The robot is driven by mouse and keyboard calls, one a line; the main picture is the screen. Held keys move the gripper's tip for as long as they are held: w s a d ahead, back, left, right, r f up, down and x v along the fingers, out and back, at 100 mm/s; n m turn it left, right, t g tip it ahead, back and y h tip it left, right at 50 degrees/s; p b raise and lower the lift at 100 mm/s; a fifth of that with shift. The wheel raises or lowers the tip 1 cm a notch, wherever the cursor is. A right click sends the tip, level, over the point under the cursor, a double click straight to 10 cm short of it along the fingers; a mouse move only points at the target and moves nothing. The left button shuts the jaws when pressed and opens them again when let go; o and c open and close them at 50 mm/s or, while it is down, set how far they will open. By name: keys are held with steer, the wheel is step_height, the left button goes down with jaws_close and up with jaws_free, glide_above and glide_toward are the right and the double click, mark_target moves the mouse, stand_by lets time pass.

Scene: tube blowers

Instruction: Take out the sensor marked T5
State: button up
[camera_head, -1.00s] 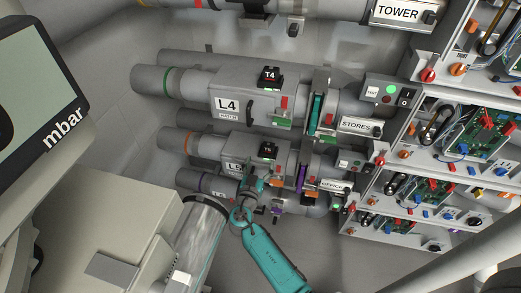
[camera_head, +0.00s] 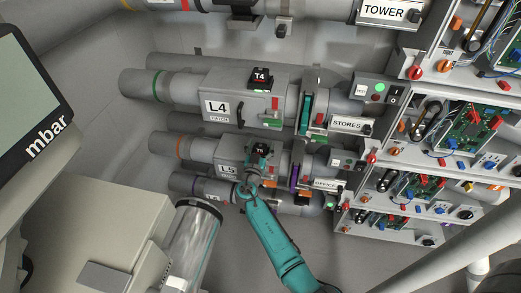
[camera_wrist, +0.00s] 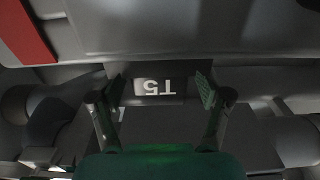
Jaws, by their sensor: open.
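The sensor marked T5 (camera_head: 260,149) is a small black block on top of the grey L5 housing (camera_head: 232,152). In the wrist view its label T5 (camera_wrist: 155,87) shows upside down, between the two fingers. My gripper (camera_wrist: 158,98) is open, with one finger on each side of the sensor and a gap to each. In the head view my gripper (camera_head: 254,172) is just in front of and below the sensor and partly covers the housing. I cannot tell how deep the fingers reach around the sensor.
The L4 pipe housing (camera_head: 240,97) with a similar black sensor, T4 (camera_head: 260,78), lies above. A purple slide gate (camera_head: 295,175) stands close to the right of L5. Racks of circuit boards (camera_head: 440,140) fill the right side. A clear cylinder (camera_head: 190,240) stands at lower left.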

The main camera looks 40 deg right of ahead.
steer(key=c, duration=1.3)
steer(key=shift+o, duration=0.2)
steer(key=shift+r, duration=0.15)
